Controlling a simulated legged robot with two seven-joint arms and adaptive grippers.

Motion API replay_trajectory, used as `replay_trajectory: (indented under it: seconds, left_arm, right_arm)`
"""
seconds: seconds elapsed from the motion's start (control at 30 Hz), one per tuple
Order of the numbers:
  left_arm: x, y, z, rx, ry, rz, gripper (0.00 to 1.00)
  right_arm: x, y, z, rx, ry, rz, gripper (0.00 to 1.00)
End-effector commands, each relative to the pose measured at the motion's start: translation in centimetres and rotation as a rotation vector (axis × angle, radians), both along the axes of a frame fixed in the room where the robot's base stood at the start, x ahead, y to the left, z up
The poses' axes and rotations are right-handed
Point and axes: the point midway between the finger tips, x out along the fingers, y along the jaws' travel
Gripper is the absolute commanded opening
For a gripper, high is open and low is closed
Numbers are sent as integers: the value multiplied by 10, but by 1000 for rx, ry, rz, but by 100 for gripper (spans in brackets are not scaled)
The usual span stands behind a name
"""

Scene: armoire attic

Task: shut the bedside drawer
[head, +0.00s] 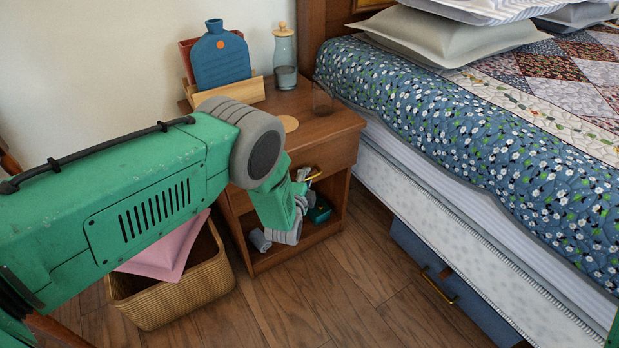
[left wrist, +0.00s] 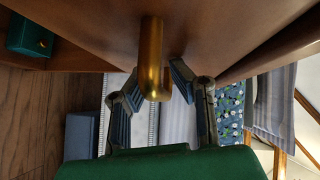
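The bedside drawer (head: 333,154) is the wooden front below the top of the nightstand (head: 339,122). How far out it stands is hard to tell, as my left arm covers its left part. Its brass handle (head: 313,174) shows beside my left gripper (head: 302,184). In the left wrist view the handle (left wrist: 152,58) juts from the brown drawer front (left wrist: 225,30). My left gripper (left wrist: 155,88) is open, one finger on each side of the handle's end. Whether a finger touches it is unclear. My right gripper is not in view.
A teal box (head: 319,211) lies on the nightstand's open shelf. A wicker basket (head: 180,299) with a pink cloth stands at left. The bed (head: 480,125) is close at right. A bottle (head: 285,56) and a blue hot-water bottle (head: 220,56) stand on top. Floor (head: 370,285) in front is clear.

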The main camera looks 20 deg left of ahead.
Motion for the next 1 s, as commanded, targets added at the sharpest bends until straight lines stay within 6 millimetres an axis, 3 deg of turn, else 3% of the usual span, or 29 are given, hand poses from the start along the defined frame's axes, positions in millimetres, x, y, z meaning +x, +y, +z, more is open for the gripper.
replay_trajectory:
  seconds: [0.33, 0.47, 1.0]
  left_arm:
    - [-1, -2, 2, 3, -1, 1, 31]
    - [-10, -3, 2, 3, 0, 1, 31]
    - [-106, -10, 15, -1, 0, 1, 31]
  right_arm:
    - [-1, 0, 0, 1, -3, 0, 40]
    - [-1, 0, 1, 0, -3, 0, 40]
    - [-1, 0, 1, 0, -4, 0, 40]
